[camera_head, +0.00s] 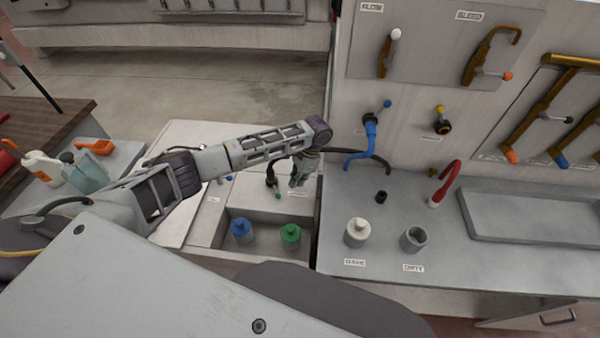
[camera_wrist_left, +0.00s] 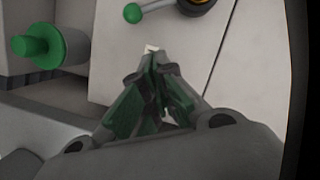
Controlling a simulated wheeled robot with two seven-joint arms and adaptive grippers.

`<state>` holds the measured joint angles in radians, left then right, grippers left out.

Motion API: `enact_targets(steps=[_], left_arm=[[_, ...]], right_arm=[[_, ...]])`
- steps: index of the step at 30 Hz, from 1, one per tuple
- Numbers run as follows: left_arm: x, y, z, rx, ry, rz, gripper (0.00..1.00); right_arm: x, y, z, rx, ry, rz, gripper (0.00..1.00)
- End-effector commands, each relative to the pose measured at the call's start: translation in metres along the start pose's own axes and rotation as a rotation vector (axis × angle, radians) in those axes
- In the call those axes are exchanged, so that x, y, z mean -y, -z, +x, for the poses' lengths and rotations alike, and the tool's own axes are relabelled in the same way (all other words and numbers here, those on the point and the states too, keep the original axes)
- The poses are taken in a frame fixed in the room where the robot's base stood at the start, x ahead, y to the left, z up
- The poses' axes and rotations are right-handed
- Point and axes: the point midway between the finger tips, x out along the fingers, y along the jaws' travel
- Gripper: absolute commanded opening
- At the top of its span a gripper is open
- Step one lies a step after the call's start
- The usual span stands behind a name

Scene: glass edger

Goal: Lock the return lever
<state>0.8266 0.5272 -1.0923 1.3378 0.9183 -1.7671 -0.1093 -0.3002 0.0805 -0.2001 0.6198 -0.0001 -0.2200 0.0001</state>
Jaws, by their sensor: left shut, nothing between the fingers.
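A small lever with a green ball knob (camera_head: 278,196) stands on the pale deck beside my left gripper; I take it for the return lever, but no label is readable. In the left wrist view the green ball knob (camera_wrist_left: 133,13) and its thin rod show at the top, joined to a dark round base (camera_wrist_left: 196,4) with a yellow part, cut off by the edge. My left gripper (camera_head: 298,184) points down just right of the lever. Its fingertips (camera_wrist_left: 151,52) are together and empty, apart from the knob. My right gripper is not in view.
A recess in front of the lever holds a blue-topped (camera_head: 241,231) and a green-topped piece (camera_head: 290,234). A blue-knobbed lever (camera_head: 228,178) lies to the left.

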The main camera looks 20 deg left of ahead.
Motion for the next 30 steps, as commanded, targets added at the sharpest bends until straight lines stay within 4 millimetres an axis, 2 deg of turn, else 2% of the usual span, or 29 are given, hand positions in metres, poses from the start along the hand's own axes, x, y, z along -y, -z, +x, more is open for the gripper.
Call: enact_targets(steps=[12,30], left_arm=[[0.000,-0.030,0.017,0.001,0.000,0.000,0.00],[0.000,-0.036,0.021,0.001,0.000,0.001,0.00]], right_arm=[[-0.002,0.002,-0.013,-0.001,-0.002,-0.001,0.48],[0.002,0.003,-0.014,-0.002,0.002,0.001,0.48]])
